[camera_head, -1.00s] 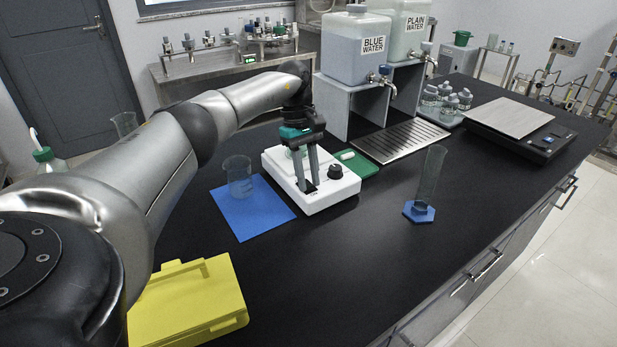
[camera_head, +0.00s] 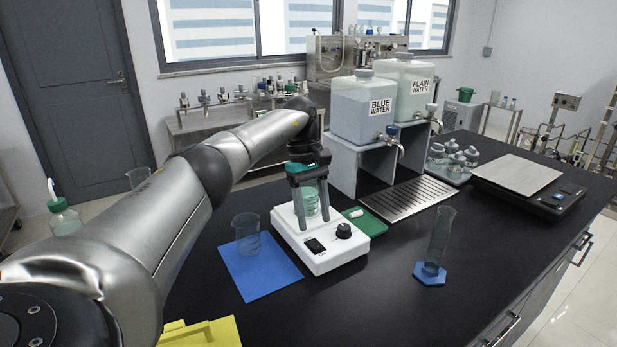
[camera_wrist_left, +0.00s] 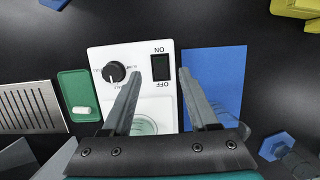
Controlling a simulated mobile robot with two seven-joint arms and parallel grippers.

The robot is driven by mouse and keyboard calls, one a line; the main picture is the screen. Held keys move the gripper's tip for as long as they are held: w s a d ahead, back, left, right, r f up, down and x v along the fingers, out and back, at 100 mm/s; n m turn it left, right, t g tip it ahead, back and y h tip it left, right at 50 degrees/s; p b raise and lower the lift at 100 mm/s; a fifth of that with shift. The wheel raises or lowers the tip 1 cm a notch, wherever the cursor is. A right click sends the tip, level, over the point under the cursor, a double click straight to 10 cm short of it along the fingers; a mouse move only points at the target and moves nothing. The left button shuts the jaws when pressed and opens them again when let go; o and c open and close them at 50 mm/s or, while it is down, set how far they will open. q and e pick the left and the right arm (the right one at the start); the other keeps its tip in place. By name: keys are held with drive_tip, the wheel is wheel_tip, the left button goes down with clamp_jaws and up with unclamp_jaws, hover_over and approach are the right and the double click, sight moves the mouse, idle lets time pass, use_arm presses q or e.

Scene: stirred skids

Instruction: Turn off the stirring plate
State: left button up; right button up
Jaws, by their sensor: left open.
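The white stirring plate (camera_head: 346,257) stands on the black bench, with a dark knob (camera_head: 343,231) and a dark rocker switch (camera_head: 315,246) on its front panel. In the left wrist view the switch (camera_wrist_left: 160,67) sits between ON and OFF labels; which side is pressed I cannot tell. A glass beaker with greenish contents (camera_head: 309,197) stands on the plate, partly behind my fingers. My left gripper (camera_head: 314,226) is open and empty, pointing down over the plate. Its fingertips (camera_wrist_left: 158,79) frame the switch in the wrist view, seemingly above the panel. My right gripper is not in view.
A blue mat (camera_head: 268,282) with another beaker (camera_head: 247,236) lies left of the plate. A green tray (camera_head: 374,226) with a white stir bar is on its right. A graduated cylinder (camera_head: 440,238) stands further right. A yellow object (camera_head: 205,333) is at the front left.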

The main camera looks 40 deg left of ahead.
use_arm(q)
drive_tip(key=p+v, duration=0.2)
drive_tip(key=v, duration=0.8)
drive_tip(key=shift+p, duration=0.3)
